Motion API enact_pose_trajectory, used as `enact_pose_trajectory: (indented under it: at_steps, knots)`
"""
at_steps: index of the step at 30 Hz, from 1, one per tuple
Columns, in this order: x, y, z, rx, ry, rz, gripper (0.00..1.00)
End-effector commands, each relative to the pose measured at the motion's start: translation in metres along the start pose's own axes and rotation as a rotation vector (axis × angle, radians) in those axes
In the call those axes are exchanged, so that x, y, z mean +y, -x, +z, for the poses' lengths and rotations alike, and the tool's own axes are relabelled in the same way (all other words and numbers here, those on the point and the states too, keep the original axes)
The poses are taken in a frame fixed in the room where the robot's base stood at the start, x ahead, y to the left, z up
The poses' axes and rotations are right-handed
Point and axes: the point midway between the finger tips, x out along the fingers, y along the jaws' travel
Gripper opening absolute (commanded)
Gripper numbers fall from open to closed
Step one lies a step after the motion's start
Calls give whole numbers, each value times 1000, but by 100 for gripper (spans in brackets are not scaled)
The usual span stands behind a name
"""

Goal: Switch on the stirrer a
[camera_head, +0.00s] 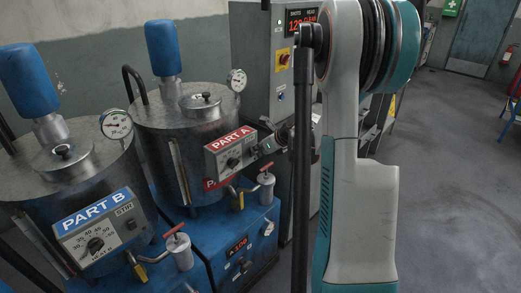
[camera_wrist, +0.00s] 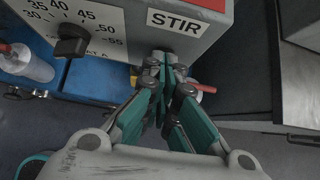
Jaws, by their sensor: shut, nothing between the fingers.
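The PART A control box (camera_head: 230,152), with a red label, is on the front of the right-hand metal tank (camera_head: 190,125). In the wrist view the lower face of this box (camera_wrist: 120,35) shows a black dial knob (camera_wrist: 72,40) with temperature numbers and a STIR label (camera_wrist: 180,22). My gripper (camera_wrist: 163,58) is shut and empty, its fingertips at the box face just below the STIR label. The fingertips cover the spot where a stir switch could be, so its state is hidden. I cannot tell whether the tips touch it.
The PART B box (camera_head: 100,228) is on the left tank, with its own knob and STIR switch. Red-handled valves (camera_head: 265,180) stick out below the boxes. A grey cabinet (camera_head: 268,60) with a red display stands behind. Open floor (camera_head: 440,180) lies to the right.

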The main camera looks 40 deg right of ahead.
Motion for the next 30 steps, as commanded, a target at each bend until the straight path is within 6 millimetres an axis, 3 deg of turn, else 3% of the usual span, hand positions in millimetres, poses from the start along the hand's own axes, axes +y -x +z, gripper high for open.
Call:
enact_pose_trajectory:
  at_steps: [30]
  knots:
    - [0,11,11,11,-1,1,0]
